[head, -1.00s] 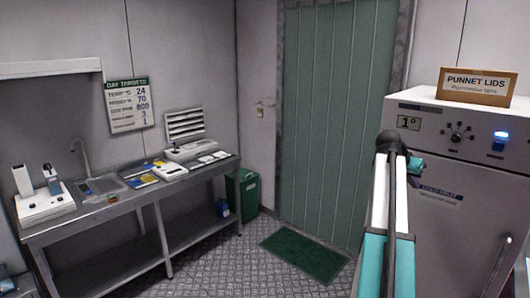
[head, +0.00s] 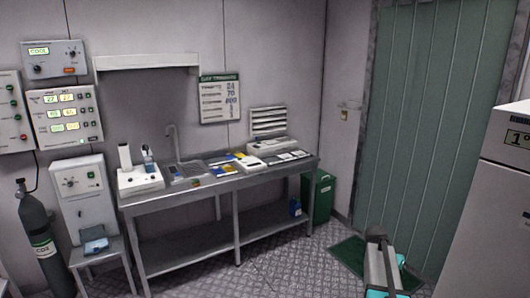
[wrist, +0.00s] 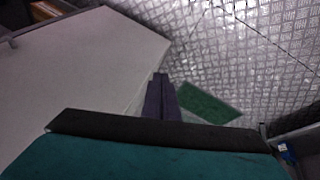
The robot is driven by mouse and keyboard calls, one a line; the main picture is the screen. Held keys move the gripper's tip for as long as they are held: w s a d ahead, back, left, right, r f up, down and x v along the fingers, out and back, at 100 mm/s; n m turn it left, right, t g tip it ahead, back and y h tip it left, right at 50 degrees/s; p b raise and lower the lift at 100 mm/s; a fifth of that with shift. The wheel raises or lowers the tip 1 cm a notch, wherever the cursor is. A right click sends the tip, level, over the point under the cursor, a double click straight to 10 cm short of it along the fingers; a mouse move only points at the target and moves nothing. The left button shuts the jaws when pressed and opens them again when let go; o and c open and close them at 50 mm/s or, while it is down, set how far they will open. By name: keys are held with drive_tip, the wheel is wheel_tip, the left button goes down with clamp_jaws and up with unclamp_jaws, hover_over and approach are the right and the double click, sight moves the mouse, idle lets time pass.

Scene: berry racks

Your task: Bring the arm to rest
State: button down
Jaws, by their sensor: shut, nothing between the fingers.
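My arm shows at the lower right of the head view, with its white and teal links pointing away over the floor by the green mat. My gripper is not clearly seen in that view. In the wrist view, my gripper (wrist: 161,98) shows as two dark fingers side by side, shut and empty. They hang above the patterned floor, between the pale cabinet side (wrist: 85,62) and the green mat (wrist: 208,103). The mat also shows in the head view (head: 347,252), in front of the green door (head: 415,120).
A steel bench (head: 222,184) with instruments stands along the back wall. A green bin (head: 318,196) is at its right end. A gas cylinder (head: 42,235) and a small stool (head: 98,248) are at left. A pale cabinet (head: 490,225) is close at right. The floor before the bench is clear.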

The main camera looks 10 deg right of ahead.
drive_tip(key=s+a+f+n+g+y, duration=0.15)
drive_tip(key=s+a+f, duration=0.35)
drive_tip(key=a+f, duration=0.75)
drive_tip(key=s+a+f+n+g+y, duration=0.1)
drive_tip(key=s+a+f+n, duration=0.35)
drive_tip(key=a+f, duration=0.75)
drive_tip(key=s+a+f+n+g+y, duration=0.1)
drive_tip(key=s+a+f, duration=0.1)
drive_tip(key=s+a, duration=0.3)
drive_tip(key=s+a+f+n+g, duration=0.1)
drive_tip(key=s+a, duration=0.5)
drive_tip(key=s, duration=0.6)
drive_tip(key=s+a+f+n+g+y, duration=0.1)
drive_tip(key=s+a+f, duration=0.3)
drive_tip(key=s, duration=0.5)
drive_tip(key=shift+a+f+n+y, duration=0.35)
drive_tip(key=shift+a+n, duration=0.45)
drive_tip(key=shift+a, duration=0.35)
drive_tip(key=shift+d+r, duration=0.1)
drive_tip(key=shift+d, duration=0.05)
